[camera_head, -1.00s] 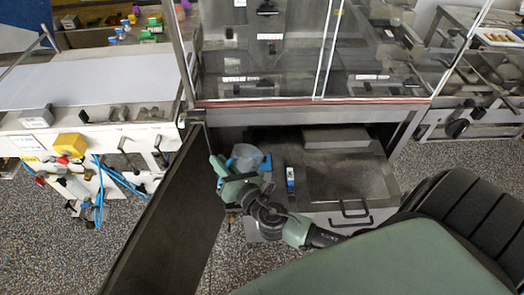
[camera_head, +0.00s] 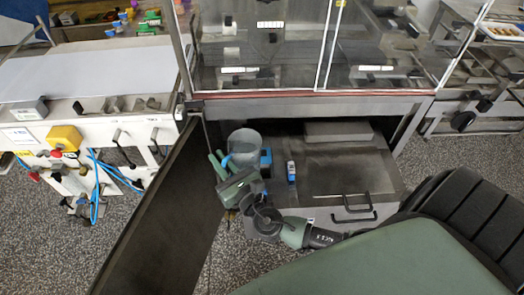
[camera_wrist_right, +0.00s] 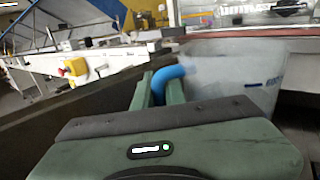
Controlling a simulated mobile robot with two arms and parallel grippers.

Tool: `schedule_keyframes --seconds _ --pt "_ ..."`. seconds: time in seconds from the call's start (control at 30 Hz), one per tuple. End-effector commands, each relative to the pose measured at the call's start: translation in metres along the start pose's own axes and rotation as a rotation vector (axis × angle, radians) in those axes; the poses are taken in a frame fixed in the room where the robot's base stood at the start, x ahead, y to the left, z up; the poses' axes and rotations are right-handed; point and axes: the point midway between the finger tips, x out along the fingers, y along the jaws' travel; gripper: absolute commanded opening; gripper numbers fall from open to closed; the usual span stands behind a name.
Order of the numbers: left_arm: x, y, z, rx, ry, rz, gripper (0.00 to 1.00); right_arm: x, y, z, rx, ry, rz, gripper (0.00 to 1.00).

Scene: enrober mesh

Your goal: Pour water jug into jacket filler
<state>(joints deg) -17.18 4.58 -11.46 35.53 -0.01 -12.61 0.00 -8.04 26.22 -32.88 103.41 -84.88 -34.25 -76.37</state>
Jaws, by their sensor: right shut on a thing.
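The water jug (camera_head: 244,143) is a pale, translucent tub with a blue handle, in front of the open cabinet under the glass-sided machine. My right gripper (camera_head: 220,166) is shut on the jug's blue handle, left of the jug body. In the right wrist view, the jug (camera_wrist_right: 235,75) is at the right and looks near upright, with the handle between my green fingers (camera_wrist_right: 160,86). I cannot see clearly whether water is in it. A small blue part (camera_head: 266,161) shows just right of the jug; I cannot tell whether it is the jacket filler. My left gripper is out of view.
A dark open door panel (camera_head: 155,215) stands close on the left of my right gripper. A metal tank top (camera_head: 340,178) with a black handle (camera_head: 353,207) and a small blue-and-white item (camera_head: 291,173) lies to the right. The glass-sided machine (camera_head: 300,95) overhangs behind.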

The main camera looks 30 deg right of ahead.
Motion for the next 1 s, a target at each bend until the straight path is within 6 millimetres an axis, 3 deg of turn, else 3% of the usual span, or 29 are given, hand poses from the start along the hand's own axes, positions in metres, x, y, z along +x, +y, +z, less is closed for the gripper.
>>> schedule_keyframes --seconds 0.33,0.8,1.0 --pt "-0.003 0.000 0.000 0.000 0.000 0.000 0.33 0.001 0.000 0.005 0.000 -0.004 0.000 0.00" --pt "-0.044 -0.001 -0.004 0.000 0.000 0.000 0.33 0.001 -0.001 0.048 0.001 -0.004 0.000 0.00" --pt "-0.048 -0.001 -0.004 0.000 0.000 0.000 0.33 0.001 -0.001 0.053 0.000 -0.003 0.000 0.00"
